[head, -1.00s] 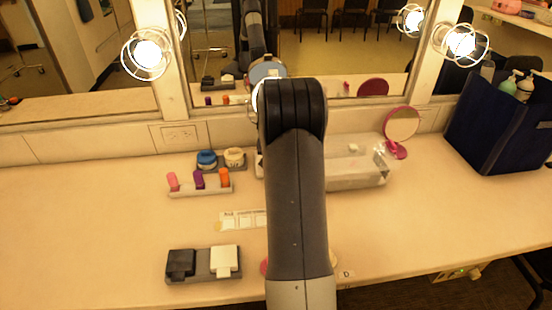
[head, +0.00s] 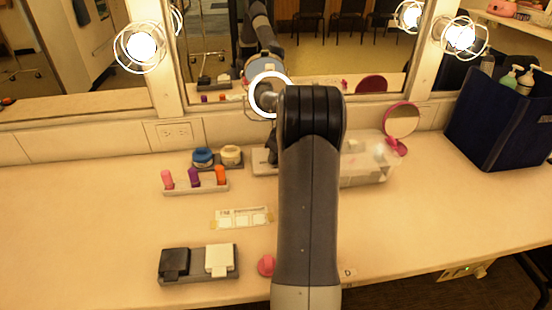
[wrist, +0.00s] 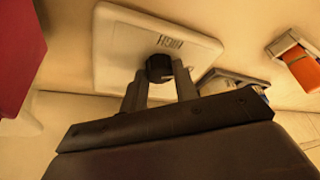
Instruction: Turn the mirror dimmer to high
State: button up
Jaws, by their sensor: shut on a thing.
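The mirror dimmer shows in the wrist view as a pale plate (wrist: 125,50) with the word HIGH printed near its far end, seen upside down. Its black knob (wrist: 159,68) sits between the two fingertips of my gripper (wrist: 160,76), which is shut on it. Which way the knob points cannot be made out. In the head view, part of the dimmer plate (head: 263,167) shows left of my arm, at the back of the counter below the mirror. My gripper (head: 272,152) is a small dark shape there, and my arm hides the rest.
Left of the dimmer stand a blue jar (head: 203,157), a cream jar (head: 231,155) and a lipstick rack (head: 200,188). A clear box (head: 365,172) and a pink round mirror (head: 401,121) are to the right. A two-pad black and white holder (head: 199,278) lies in front.

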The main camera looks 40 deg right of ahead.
jog(key=shift+d+n+y, duration=0.1)
jog(key=shift+n+y, duration=0.3)
jog(key=shift+n, duration=0.7)
jog(key=o, duration=1)
jog(key=shift+r, duration=0.1)
jog(key=v, duration=1)
jog(key=shift+r, duration=0.35)
